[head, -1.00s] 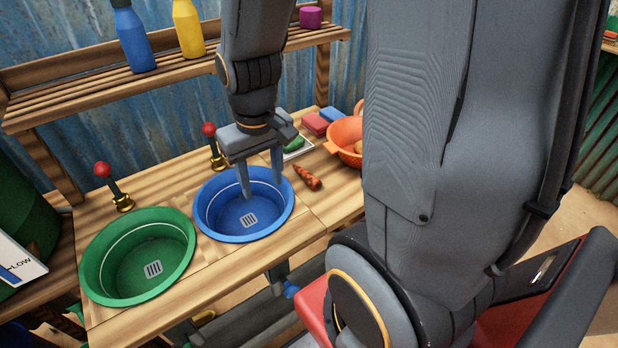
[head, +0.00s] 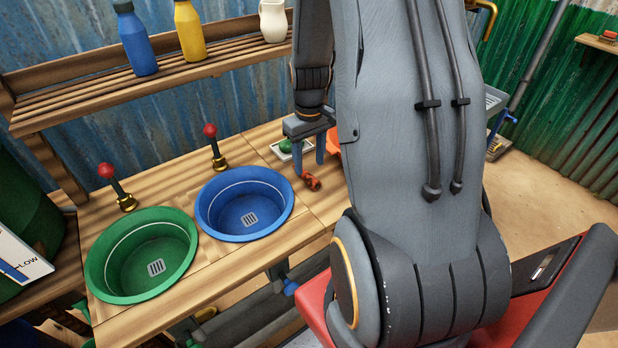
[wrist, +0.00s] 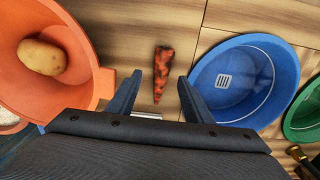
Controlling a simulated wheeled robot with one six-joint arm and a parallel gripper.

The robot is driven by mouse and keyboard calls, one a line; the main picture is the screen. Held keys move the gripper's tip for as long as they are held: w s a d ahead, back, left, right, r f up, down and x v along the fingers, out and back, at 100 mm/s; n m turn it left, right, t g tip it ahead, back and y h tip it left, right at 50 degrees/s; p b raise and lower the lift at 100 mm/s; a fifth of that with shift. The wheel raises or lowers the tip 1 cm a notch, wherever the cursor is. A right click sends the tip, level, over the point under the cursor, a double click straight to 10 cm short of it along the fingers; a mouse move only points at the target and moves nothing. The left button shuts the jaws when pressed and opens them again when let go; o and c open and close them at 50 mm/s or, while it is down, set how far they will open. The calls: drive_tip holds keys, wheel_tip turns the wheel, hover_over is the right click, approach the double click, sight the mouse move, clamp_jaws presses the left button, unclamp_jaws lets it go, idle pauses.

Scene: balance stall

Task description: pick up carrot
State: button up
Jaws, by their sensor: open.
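The carrot (head: 311,181) lies on the wooden counter to the right of the blue basin, partly hidden by my gripper in the head view. In the wrist view the carrot (wrist: 162,73) is orange with dark patches, lying lengthwise ahead of the fingers. My gripper (head: 308,170) is open and empty, pointing down over the counter at the carrot. In the wrist view my gripper (wrist: 157,95) has one finger on each side of the carrot's line, with the carrot's narrow end between the tips. I cannot tell the exact height gap.
A blue basin (head: 205,222) and a green basin (head: 93,275) sit in the counter. An orange colander (wrist: 92,62) holding a potato (wrist: 42,57) stands close beside the gripper. A small tray (head: 284,155) with a green item lies behind. Bottles stand on the shelf.

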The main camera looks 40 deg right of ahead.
sight(309, 175)
drive_tip(key=shift+s+a+f+p, duration=0.1)
drive_tip(key=shift+f+p, duration=0.3)
drive_tip(key=shift+f, duration=0.75)
drive_tip(key=shift+a+f+p, duration=0.1)
drive_tip(key=shift+f+p, duration=0.25)
drive_tip(key=shift+f, duration=0.8)
drive_tip(key=c, duration=1.1)
drive_tip(key=shift+r, duration=0.1)
drive_tip(key=shift+r+b, duration=1.15)
drive_tip(key=shift+r, duration=3.8)
